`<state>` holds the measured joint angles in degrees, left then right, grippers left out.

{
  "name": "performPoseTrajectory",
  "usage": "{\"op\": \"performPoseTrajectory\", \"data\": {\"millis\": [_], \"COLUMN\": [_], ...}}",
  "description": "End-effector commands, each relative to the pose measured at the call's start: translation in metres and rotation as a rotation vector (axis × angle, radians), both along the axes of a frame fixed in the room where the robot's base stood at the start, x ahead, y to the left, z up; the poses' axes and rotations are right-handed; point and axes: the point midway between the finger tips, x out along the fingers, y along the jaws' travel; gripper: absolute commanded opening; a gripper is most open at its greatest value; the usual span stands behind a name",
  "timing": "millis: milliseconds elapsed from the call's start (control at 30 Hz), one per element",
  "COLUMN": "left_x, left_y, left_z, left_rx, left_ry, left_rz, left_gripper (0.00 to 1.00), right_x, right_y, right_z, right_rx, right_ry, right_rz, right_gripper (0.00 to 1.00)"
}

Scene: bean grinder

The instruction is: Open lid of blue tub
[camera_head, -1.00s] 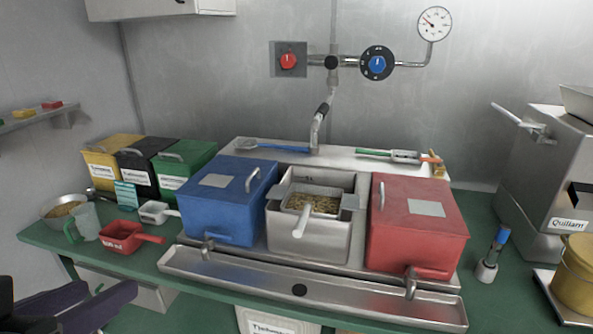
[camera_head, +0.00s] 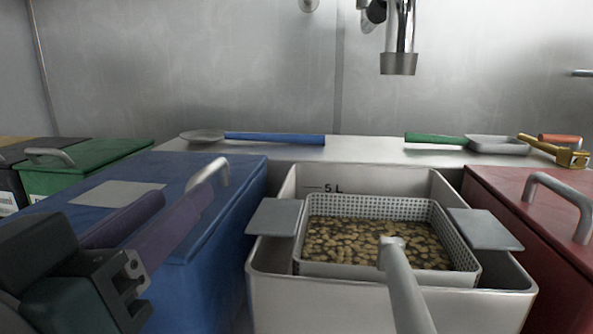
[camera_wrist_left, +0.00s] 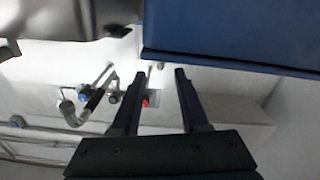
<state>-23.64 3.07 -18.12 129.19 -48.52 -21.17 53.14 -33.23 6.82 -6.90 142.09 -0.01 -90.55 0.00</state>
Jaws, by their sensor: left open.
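The blue tub (camera_head: 215,250) stands left of the steel basin, its lid (camera_head: 75,215) closed. The lid carries a light label (camera_head: 112,193) and a grey metal handle (camera_head: 222,176) near its right edge. My left gripper (camera_head: 186,186), with purple fingers, is open in front of the lid in the head view, its tips close to the handle. I cannot tell whether they touch or straddle it. In the left wrist view the fingers (camera_wrist_left: 160,75) are apart, and the blue tub (camera_wrist_left: 235,30) fills the upper right. My right gripper is not in view.
A steel basin (camera_head: 390,312) holds a perforated basket (camera_head: 460,250) of beans. A red tub (camera_head: 530,240) stands right and a green tub (camera_head: 90,165) left. A blue-handled ladle (camera_head: 275,139) and a green-handled scoop (camera_head: 435,139) lie on the back ledge. A spout (camera_head: 399,62) hangs above.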

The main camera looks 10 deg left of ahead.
Motion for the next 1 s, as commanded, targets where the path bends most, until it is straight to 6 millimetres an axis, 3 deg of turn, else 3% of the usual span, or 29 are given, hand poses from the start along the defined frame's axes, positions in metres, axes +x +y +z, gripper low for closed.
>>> {"op": "performPoseTrajectory", "data": {"millis": [300,500,867,1000], "left_x": [0.056,0.078,0.084,0.084], "left_y": [-0.002,-0.002,-0.002,-0.002], "left_z": [0.003,0.001,0.000,0.000], "left_rx": [0.004,0.003,0.001,0.001], "left_ry": [-0.002,0.001,0.003,0.002], "left_rz": [0.000,0.002,0.002,0.002], "left_gripper": [0.45,0.45,0.45,0.31], "right_x": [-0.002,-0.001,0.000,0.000], "right_y": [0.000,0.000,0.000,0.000], "right_z": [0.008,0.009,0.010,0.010], "right_rx": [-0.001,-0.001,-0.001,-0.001], "right_ry": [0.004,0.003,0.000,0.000], "right_rz": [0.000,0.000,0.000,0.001], "right_gripper": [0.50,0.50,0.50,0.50]}}
